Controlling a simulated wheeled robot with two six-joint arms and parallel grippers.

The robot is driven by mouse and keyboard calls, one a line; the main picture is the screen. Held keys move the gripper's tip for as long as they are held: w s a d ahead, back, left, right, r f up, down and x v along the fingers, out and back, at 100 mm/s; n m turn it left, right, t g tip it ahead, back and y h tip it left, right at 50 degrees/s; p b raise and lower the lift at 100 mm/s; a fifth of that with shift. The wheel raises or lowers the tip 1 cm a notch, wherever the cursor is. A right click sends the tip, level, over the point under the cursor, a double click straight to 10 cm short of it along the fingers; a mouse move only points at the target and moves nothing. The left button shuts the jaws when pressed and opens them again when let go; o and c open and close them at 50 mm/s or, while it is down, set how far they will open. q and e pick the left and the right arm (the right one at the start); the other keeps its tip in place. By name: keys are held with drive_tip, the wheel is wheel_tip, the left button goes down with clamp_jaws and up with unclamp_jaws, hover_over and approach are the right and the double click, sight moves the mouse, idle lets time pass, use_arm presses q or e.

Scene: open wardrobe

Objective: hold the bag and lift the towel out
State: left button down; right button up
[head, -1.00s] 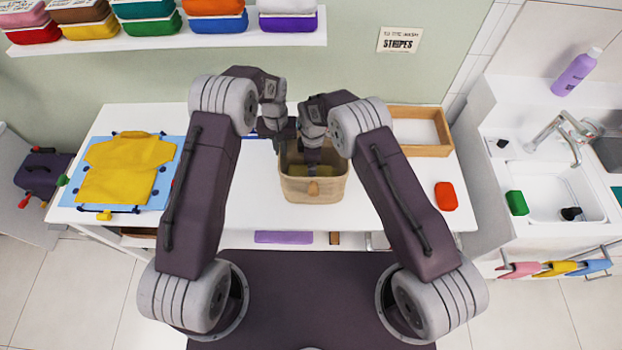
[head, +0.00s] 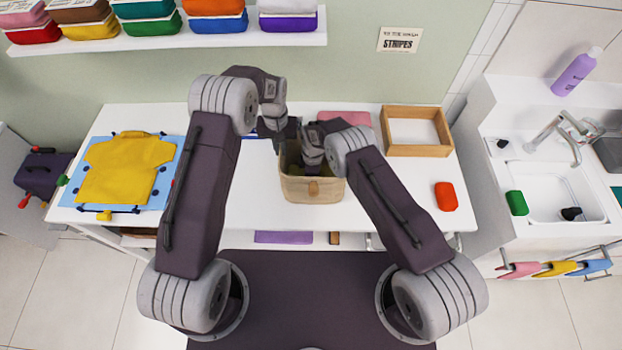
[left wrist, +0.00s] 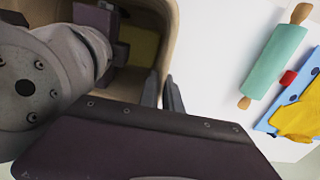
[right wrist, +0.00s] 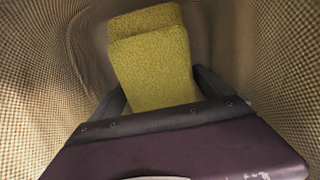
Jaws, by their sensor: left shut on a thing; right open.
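The woven tan bag (head: 312,190) stands open on the white table in the head view. My left gripper (head: 287,143) is at its left rim; in the left wrist view its fingers (left wrist: 161,92) are shut on the bag's wall, one on each side. The towel (right wrist: 152,68), olive-yellow and folded, lies inside the bag in the right wrist view. A yellow patch of it (left wrist: 144,46) also shows in the left wrist view. My right gripper (right wrist: 160,88) is open inside the bag, its fingers at either side of the towel. The towel's lower part is hidden behind my gripper.
A yellow shirt (head: 125,172) lies on a blue board at left. A teal rolling pin (left wrist: 276,62) lies left of the bag. A wooden tray (head: 415,150) and a red block (head: 446,196) are at right. A pink item (head: 344,118) lies behind the bag.

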drive_tip(key=shift+f, duration=0.45)
drive_tip(key=c, duration=0.9)
drive_tip(key=o, duration=0.5)
drive_tip(key=shift+c, duration=0.2)
drive_tip(key=c, duration=0.4)
drive_tip(key=shift+r, duration=3.5)
drive_tip(key=shift+c, duration=0.2)
